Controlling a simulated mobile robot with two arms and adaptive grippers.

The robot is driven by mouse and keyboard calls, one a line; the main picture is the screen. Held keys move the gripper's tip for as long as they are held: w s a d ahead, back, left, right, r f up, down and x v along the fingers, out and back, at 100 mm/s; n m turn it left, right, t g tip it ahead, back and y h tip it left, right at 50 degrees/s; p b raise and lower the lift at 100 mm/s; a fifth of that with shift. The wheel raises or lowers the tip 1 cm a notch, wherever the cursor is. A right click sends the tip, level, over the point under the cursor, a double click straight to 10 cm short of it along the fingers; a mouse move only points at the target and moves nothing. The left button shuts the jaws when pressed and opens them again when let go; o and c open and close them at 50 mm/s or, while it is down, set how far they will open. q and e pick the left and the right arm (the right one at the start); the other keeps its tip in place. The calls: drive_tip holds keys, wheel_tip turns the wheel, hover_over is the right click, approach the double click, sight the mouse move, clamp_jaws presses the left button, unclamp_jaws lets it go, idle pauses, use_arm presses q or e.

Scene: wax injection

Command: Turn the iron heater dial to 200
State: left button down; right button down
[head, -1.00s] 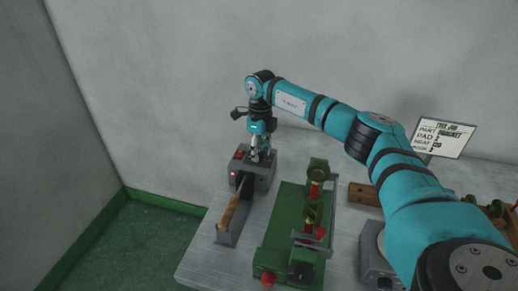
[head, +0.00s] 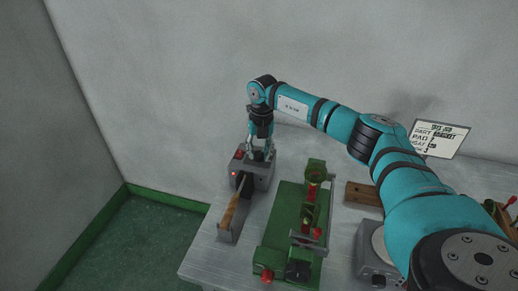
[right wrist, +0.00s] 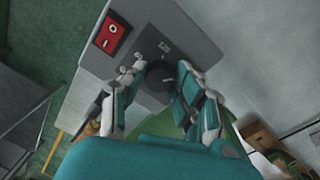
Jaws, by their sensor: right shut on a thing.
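The iron heater (head: 262,177) is a grey box at the left end of the bench, with a soldering iron in a long holder in front of it. My right gripper (head: 259,154) is on top of the heater. In the right wrist view its fingers (right wrist: 160,78) are on either side of the dial, shut on it. My left gripper is in neither view.
A red switch (right wrist: 112,33) sits on the heater beside the dial. A green injection press (head: 288,222) with red knobs stands just right of the heater. A wooden block (head: 362,193) and a job card (head: 440,138) are farther right. The wall is behind.

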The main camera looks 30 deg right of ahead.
sight(261, 154)
drive_tip(key=m, duration=0.2)
drive_tip(key=m+p, duration=0.1)
drive_tip(key=m, duration=0.1)
drive_tip(key=m+p, duration=0.1)
drive_tip(key=m, duration=0.1)
drive_tip(key=shift+r, duration=0.25)
drive_tip(key=m+p, duration=0.2)
drive_tip(key=m, duration=0.3)
drive_tip(key=shift+d+h, duration=0.1)
drive_tip(key=shift+h, duration=0.2)
drive_tip(key=c, duration=1)
unclamp_jaws()
drive_tip(key=shift+f, duration=0.15)
drive_tip(key=r, duration=1.2)
drive_tip(key=shift+s, duration=0.35)
drive_tip(key=shift+f, duration=0.1)
